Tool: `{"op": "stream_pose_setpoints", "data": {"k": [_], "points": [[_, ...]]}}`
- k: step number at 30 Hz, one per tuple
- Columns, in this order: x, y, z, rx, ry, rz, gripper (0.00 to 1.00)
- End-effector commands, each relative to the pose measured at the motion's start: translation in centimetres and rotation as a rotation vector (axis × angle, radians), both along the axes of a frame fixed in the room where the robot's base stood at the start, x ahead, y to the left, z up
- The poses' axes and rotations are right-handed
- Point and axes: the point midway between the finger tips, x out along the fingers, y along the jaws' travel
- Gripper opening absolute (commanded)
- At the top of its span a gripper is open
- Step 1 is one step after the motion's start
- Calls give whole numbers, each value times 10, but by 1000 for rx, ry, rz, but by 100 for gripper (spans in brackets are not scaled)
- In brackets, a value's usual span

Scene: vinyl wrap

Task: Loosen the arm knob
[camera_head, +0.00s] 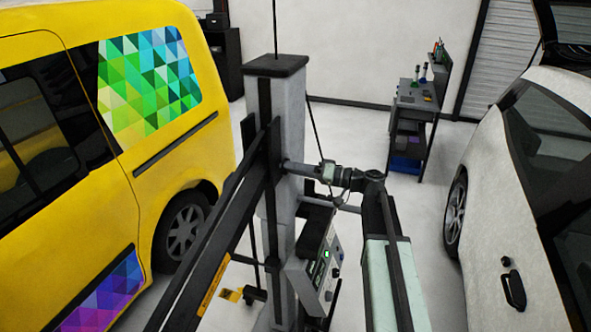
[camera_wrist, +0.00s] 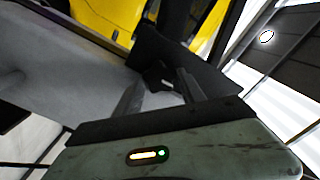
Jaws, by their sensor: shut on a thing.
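The arm knob (camera_wrist: 157,74) is a small dark lobed knob in the wrist view. It sits in front of a black plate (camera_wrist: 200,68). My gripper (camera_wrist: 160,82) has one finger on each side of the knob and is shut on it. In the head view my gripper (camera_head: 288,166) reaches left to the side of a grey upright post (camera_head: 283,215), where a long dark arm (camera_head: 215,250) crosses the post at a slant. The knob cannot be made out in the head view.
A control box (camera_head: 322,268) with a green display is low on the post's right side. A yellow van (camera_head: 165,165) with patterned panels stands at left, a white car (camera_head: 535,200) at right. A workbench (camera_head: 410,110) is behind. Open floor lies between.

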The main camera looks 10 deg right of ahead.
Motion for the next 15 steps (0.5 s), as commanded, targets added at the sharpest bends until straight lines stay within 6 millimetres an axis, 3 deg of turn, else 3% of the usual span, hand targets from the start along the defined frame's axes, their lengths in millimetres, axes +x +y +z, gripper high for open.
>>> {"op": "stream_pose_setpoints", "data": {"k": [15], "points": [[-1,-1,-2,-204,-343,2,6]]}}
